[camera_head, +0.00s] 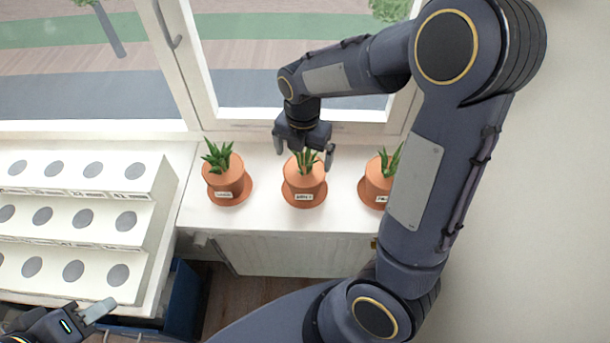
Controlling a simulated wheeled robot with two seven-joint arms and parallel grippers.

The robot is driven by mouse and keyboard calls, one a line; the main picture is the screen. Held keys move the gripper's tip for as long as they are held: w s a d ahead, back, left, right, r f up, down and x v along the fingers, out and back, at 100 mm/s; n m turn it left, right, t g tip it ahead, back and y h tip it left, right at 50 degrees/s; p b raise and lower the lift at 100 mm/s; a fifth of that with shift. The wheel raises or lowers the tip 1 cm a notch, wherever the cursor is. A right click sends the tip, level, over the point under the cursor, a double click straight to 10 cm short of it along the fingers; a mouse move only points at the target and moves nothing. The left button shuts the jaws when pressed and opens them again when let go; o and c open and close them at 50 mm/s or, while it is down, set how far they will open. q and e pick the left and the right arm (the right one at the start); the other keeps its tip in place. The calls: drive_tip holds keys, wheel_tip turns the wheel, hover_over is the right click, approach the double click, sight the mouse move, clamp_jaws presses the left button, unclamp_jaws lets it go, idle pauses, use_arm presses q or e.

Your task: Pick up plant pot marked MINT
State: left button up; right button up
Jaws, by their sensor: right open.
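Three terracotta pots with green plants stand in a row on the white sill (250,218), each on a saucer with a small white label. The middle pot (304,182) has a label that seems to read MINT, but it is too small to be sure. The left pot (226,180) has a label I cannot read. The right pot (375,185) is partly hidden behind my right arm. My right gripper (305,156) is open over the middle pot, its fingers on either side of the leaves. My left gripper (88,318) is at the lower left, away from the pots; its jaw opening is unclear.
A white stepped rack (150,218) with round grey spots stands to the left of the sill. The window frame (290,122) rises just behind the pots. A white ribbed panel (290,256) is below the sill. A dark blue bin (184,300) stands on the floor.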

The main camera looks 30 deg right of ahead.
sight(305, 176)
drive_tip(key=f, duration=0.4)
drive_tip(key=f+p, duration=0.1)
drive_tip(key=f, duration=0.1)
drive_tip(key=shift+s, duration=0.35)
drive_tip(key=shift+c, duration=0.4)
drive_tip(key=c, duration=1.7)
drive_tip(key=shift+c, duration=0.3)
drive_tip(key=shift+r, duration=0.1)
